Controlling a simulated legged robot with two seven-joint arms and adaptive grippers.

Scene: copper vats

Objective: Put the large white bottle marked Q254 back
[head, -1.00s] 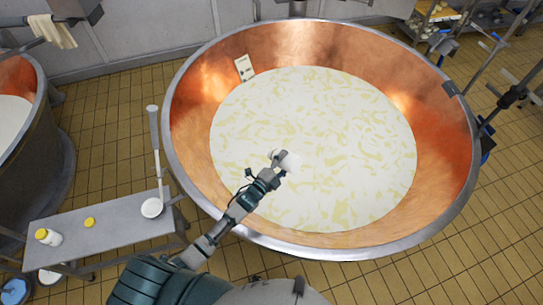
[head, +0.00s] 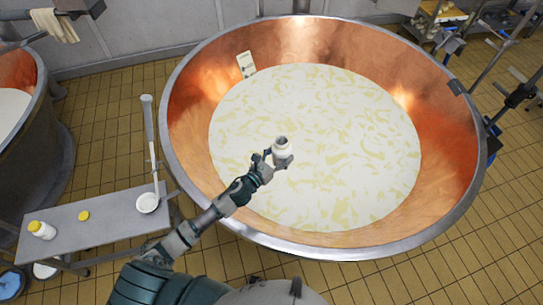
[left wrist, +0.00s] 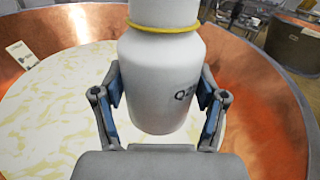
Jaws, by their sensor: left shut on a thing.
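The large white bottle (head: 283,152) is held over the copper vat (head: 455,165), above the pale liquid with yellowish patches. My right gripper is not in view.
A grey bench (head: 110,222) at the left holds a smaller-looking white bottle with yellow cap (head: 41,230), a loose yellow cap (head: 84,216) and a long-handled ladle (head: 148,203). A white card (head: 246,65) is on the vat's inner wall. Another vat (head: 40,150) stands far left.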

